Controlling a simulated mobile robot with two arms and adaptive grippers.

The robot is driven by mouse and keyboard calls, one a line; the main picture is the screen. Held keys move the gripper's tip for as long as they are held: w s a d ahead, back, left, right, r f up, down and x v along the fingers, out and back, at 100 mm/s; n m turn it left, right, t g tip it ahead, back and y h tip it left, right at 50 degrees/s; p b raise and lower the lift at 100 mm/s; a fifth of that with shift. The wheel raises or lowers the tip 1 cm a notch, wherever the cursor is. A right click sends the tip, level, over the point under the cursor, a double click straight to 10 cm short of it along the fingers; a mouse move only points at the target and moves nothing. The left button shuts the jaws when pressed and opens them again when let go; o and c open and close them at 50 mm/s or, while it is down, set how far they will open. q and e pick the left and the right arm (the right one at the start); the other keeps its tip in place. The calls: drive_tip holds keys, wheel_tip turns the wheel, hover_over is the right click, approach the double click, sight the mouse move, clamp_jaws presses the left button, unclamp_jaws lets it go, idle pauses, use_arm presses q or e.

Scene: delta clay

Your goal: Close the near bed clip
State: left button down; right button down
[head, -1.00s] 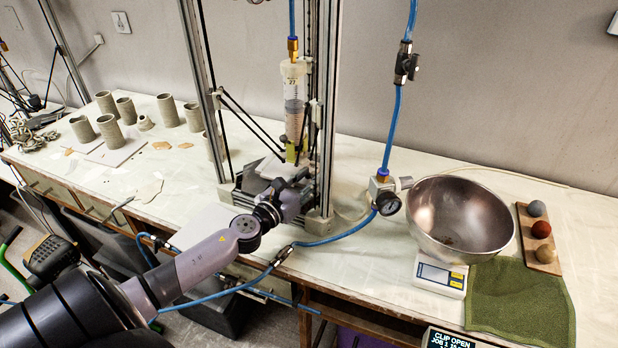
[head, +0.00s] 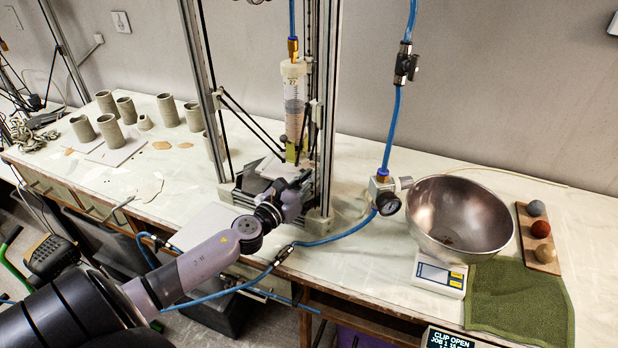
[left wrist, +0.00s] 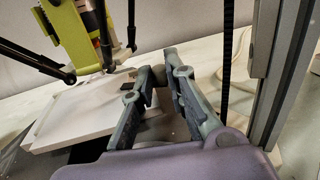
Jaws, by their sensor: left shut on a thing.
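My left gripper (head: 298,183) is low at the front of the printer's bed. In the left wrist view its two fingers (left wrist: 158,78) are shut on a small greyish part at their tips, at the bed's near edge. This seems to be the near bed clip (left wrist: 157,72), but the fingers hide most of it. The bed holds a white plate (left wrist: 75,115), which lies left of the fingers. A small display (head: 450,339) at the bottom reads "CLIP OPEN". My right gripper is not in view.
The printer's upright post (left wrist: 285,75) stands close to the right of the fingers. The syringe (head: 294,100) hangs above the bed, with thin black rods around it. A blue hose (head: 345,235) runs along the table's front. A steel bowl (head: 460,220) sits on a scale (head: 440,277) at right.

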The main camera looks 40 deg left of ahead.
use_arm(q)
drive_tip(key=shift+w+d+r+n+y+p, duration=0.2)
drive_tip(key=shift+r+n+y+p, duration=0.15)
drive_tip(key=shift+n+y+p, duration=0.55)
drive_tip(key=y+p, duration=0.1)
drive_tip(key=n+y, duration=0.1)
drive_tip(key=shift+w+d+f+g+y+p, duration=0.1)
drive_tip(key=shift+w+f+g+y+p, duration=0.05)
drive_tip(key=shift+f+g+y+p, duration=0.15)
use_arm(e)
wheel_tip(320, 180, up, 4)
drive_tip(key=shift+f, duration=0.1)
use_arm(q)
drive_tip(key=c, duration=1.6)
unclamp_jaws()
drive_tip(key=v, duration=1.2)
drive_tip(key=shift+f, duration=0.1)
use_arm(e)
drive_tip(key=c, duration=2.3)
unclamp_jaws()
